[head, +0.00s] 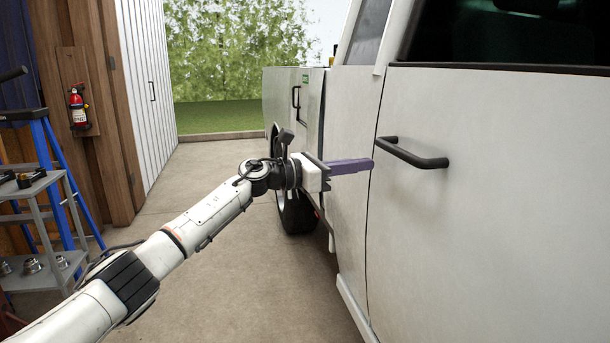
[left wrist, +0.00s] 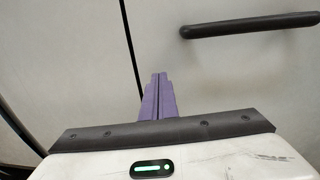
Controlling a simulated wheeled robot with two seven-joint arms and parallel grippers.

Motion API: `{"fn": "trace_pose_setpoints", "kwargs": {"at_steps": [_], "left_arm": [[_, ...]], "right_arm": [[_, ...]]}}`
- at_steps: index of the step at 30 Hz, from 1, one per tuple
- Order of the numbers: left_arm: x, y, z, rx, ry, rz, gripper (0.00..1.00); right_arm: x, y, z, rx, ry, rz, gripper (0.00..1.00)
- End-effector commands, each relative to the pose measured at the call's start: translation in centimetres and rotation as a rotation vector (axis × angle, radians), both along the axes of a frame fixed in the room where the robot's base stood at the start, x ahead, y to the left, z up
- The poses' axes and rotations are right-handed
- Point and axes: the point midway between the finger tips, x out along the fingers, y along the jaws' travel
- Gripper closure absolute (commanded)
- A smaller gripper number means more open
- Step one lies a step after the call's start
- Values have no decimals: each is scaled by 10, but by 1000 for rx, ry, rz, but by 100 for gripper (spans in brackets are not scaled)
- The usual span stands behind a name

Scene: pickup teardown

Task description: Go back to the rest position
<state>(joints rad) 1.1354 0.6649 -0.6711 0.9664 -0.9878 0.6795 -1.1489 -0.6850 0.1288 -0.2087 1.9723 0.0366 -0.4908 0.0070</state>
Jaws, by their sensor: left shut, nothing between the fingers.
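My left gripper (head: 371,164) reaches in from the left in the head view, its purple fingers shut together with nothing between them. The fingertips are just left of the black door handle (head: 413,152) of the white pickup (head: 490,210); they look apart from the handle. In the left wrist view the shut purple fingers (left wrist: 157,80) point at the door panel, near the seam, and the handle (left wrist: 250,24) is at the upper right. Whether the fingertips touch the door cannot be told. The door looks closed. My right gripper is not in view.
A grey cart (head: 45,225) with metal parts and a blue ladder (head: 50,160) stand at the left. A red fire extinguisher (head: 78,107) hangs on the wooden post behind. The concrete floor (head: 240,270) between cart and pickup is clear.

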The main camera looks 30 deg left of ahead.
Motion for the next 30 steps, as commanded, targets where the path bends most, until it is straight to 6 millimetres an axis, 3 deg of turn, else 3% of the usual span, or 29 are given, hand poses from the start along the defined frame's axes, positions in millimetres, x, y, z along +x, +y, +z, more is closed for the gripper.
{"fn": "trace_pose_setpoints", "kwargs": {"at_steps": [1, 3, 9, 15, 20, 23, 26, 30], "left_arm": [[-11, 16, -4, 5, 1, 8, 100], [-24, 29, -6, 7, 3, 9, 100], [-52, 57, -6, 7, 6, 7, 100], [-66, 70, -5, 5, 6, 5, 100], [-68, 71, -5, 5, 6, 2, 100], [-68, 67, -9, -10, 16, -1, 100], [-68, 47, -30, -102, 67, -17, 100], [-77, -4, -92, -406, 245, -35, 100]], "right_arm": [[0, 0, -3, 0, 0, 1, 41], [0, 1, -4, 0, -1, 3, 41], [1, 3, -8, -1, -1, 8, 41], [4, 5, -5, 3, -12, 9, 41], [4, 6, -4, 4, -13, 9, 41], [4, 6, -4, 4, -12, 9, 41], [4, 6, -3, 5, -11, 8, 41], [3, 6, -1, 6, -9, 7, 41]]}}
